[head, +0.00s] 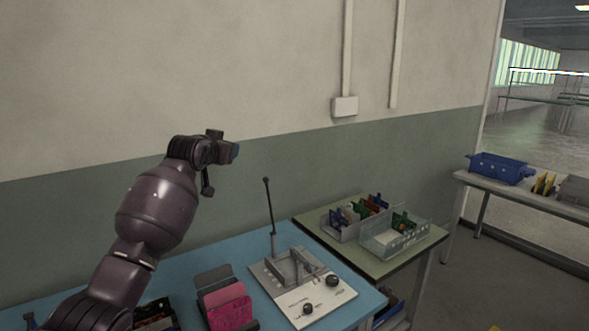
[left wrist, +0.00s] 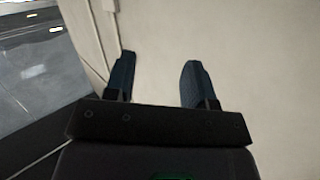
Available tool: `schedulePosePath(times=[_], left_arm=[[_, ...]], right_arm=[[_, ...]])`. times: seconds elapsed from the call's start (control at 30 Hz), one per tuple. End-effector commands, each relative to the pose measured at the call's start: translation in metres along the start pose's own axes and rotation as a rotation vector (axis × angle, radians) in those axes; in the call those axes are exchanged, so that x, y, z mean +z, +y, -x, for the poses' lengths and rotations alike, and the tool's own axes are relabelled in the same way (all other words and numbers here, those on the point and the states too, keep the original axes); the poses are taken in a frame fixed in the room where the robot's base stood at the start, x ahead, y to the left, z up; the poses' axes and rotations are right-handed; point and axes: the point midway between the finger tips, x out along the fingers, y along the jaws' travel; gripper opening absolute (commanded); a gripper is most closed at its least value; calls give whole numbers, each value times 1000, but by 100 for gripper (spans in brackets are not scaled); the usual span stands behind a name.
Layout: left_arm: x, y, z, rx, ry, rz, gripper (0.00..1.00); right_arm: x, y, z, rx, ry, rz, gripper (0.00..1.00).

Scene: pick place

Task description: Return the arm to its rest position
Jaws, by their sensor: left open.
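My left arm (head: 157,208) comes in from the lower left and is raised over the blue table. My left gripper (head: 236,152) is at its end, high in front of the wall and well above the table. In the left wrist view the two fingers of this gripper (left wrist: 156,82) stand apart, with only the pale wall between them. The gripper is open and empty. My right gripper is in neither view.
The blue table (head: 205,258) bears a grey device (head: 300,285) with an upright lever and a pink item (head: 226,305) in a holder. A green table (head: 345,253) behind holds bins (head: 395,240) of coloured parts. A blue crate (head: 498,168) stands far right.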

Motion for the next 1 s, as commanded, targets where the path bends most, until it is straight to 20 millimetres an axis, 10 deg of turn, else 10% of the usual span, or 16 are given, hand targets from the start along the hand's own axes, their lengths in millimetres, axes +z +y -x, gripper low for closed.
schedulePosePath(times=[0.47,1.0], left_arm=[[154,33,71,-61,156,6,50],[337,73,205,-99,85,50,50]], right_arm=[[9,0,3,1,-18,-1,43],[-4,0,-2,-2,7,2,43]])
